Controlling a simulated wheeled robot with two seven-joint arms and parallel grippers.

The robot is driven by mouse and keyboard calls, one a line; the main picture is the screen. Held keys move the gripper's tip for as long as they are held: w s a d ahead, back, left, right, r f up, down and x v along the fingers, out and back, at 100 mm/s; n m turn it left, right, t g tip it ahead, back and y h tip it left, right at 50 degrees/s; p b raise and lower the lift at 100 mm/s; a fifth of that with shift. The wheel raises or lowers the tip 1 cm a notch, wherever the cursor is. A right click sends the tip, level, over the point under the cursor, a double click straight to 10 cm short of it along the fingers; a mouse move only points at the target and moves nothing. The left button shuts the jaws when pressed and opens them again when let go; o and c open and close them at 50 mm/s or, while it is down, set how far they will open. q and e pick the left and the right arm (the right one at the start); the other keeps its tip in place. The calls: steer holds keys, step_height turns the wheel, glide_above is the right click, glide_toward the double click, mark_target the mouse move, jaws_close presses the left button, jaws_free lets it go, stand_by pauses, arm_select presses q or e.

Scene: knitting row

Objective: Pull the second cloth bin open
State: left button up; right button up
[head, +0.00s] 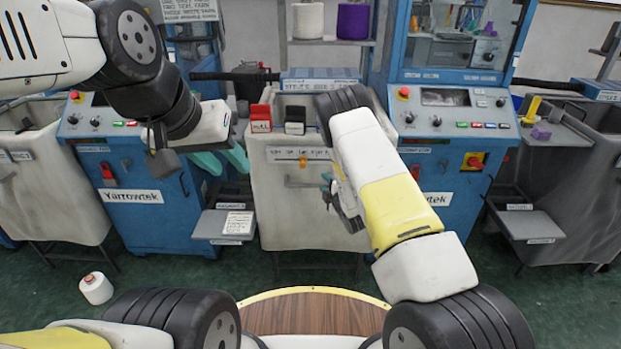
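The second cloth bin (275,218) is the off-white one in the middle, between two blue machines. Its front carries a label strip and a grey handle (298,182). My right gripper (338,203) is in front of the bin's right half, just right of the handle. Its fingers are mostly hidden by its own body, so I cannot tell whether it touches the bin or the handle.
Blue machines (140,215) flank the bin. Another off-white bin (45,190) stands at left and a dark grey bin (585,195) at right. Small shelves (225,225) (530,225) jut out low. A white yarn cone (96,288) is on the green floor at left.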

mark_target(314, 187)
steer(key=shift+n+y, duration=0.6)
steer(key=shift+n, duration=0.2)
steer(key=w+a+f, duration=0.4)
steer(key=shift+w+a+f, duration=0.2)
steer(key=shift+w+a, duration=0.1)
steer(key=shift+w, duration=0.1)
jaws_close()
stand_by(0.8)
